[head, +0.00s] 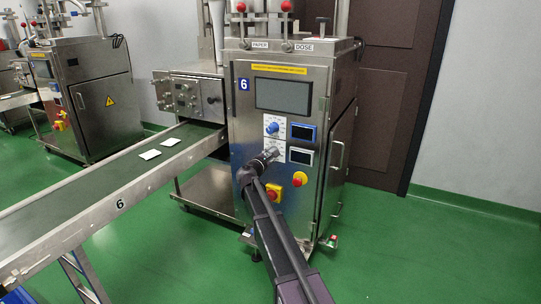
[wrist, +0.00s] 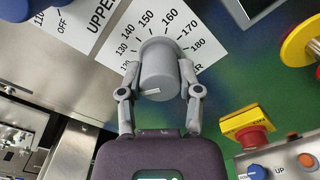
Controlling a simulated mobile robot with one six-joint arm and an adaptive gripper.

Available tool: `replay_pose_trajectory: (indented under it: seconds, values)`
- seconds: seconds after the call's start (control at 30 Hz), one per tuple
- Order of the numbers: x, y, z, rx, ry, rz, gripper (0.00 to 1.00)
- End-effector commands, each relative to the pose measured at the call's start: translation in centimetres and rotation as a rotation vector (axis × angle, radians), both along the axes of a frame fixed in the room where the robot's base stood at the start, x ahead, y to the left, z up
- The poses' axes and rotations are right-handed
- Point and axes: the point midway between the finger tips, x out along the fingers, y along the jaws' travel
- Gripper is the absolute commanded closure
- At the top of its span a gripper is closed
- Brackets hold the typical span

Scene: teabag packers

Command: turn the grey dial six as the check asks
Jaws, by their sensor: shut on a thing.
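The grey dial (wrist: 158,68) sits on a white scale plate (wrist: 205,52) on the machine marked 6. Printed numbers from about 120 to 180 show around it. A short white mark (wrist: 150,92) shows on its face, toward the lower left of the knob in the wrist view. My gripper (wrist: 160,88) is shut on the dial, one finger on each side. In the head view my gripper (head: 268,156) reaches the front panel (head: 245,115), and its fingers largely hide the dial.
A blue dial (head: 272,127) is just above, with a blue-framed display (head: 303,132) and a white-framed display (head: 300,156) at right. A red stop button (head: 299,179) and a red-yellow switch (head: 273,192) are close below. A conveyor (head: 90,184) extends left.

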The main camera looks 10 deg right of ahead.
Motion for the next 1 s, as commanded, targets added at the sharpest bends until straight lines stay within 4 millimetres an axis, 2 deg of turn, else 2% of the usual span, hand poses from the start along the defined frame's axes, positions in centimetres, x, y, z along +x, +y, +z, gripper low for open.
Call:
replay_pose_trajectory:
  seconds: [0.37,1.0]
  values:
    - [0.12,-0.08,0.02,0.075,-0.055,-0.001,1.00]
    - [0.19,-0.10,0.06,0.389,-0.283,-0.001,1.00]
